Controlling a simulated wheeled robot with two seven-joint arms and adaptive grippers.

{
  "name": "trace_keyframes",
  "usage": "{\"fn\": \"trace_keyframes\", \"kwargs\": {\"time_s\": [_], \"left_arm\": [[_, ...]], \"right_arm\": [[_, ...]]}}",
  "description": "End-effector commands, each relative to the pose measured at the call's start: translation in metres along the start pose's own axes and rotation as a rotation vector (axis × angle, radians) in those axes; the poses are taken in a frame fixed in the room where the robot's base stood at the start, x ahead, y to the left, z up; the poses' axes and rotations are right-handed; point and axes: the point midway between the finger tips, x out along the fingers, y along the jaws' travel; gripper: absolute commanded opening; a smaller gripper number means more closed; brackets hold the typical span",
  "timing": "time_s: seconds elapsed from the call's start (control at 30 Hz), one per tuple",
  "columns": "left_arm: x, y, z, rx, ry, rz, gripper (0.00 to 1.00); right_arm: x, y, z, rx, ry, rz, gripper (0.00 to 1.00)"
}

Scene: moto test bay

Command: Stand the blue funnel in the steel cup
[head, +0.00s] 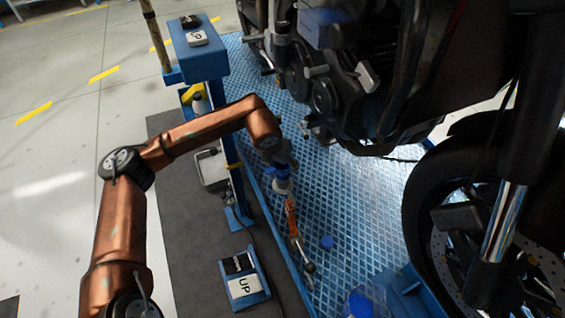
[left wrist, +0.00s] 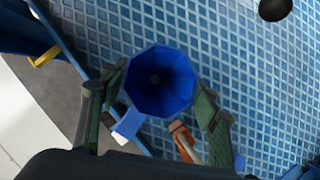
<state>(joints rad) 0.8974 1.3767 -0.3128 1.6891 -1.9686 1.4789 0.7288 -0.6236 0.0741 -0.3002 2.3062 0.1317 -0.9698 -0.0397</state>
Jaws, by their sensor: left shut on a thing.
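The blue funnel (head: 282,171) is in my left gripper (head: 284,160), over the blue patterned platform. In the left wrist view I look into the open mouth of the funnel (left wrist: 158,82). The green fingers of my left gripper (left wrist: 160,90) stand on either side of it, shut on it. A small pale thing (head: 283,187) shows right below the funnel in the head view. It may be the steel cup, but I cannot tell whether the funnel is in it or above it. The wrist view hides what is under the funnel. My right gripper is not in view.
An orange-handled tool (head: 292,217) lies close to the funnel on the platform (head: 350,190). A small blue thing (head: 326,242) lies to its right. The motorcycle engine (head: 325,95) and wheel (head: 425,215) stand at the right.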

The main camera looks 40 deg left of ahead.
Motion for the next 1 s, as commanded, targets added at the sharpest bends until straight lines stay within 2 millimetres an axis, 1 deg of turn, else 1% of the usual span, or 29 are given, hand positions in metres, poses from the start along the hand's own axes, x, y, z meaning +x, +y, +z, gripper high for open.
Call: {"fn": "trace_keyframes", "kwargs": {"time_s": [0.6,1.0], "left_arm": [[0.013,0.000,-0.005,0.000,0.001,0.000,0.29],[0.013,0.000,-0.005,0.000,0.000,0.000,0.29]], "right_arm": [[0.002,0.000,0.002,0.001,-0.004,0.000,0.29],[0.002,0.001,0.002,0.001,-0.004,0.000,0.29]]}}
